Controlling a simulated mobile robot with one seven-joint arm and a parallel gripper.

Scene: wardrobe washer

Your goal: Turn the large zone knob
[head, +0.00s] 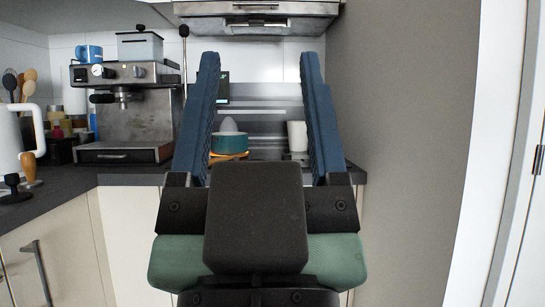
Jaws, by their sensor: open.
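I cannot make out the large zone knob; the gripper's dark body and fingers cover much of that area.
A teal pot (229,143) and a white cup (297,136) stand beyond the fingers. An espresso machine (135,115) is on the left counter, with a white pitcher (10,140) nearer. A range hood (258,17) hangs above. A tall grey panel (410,150) bounds the right.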

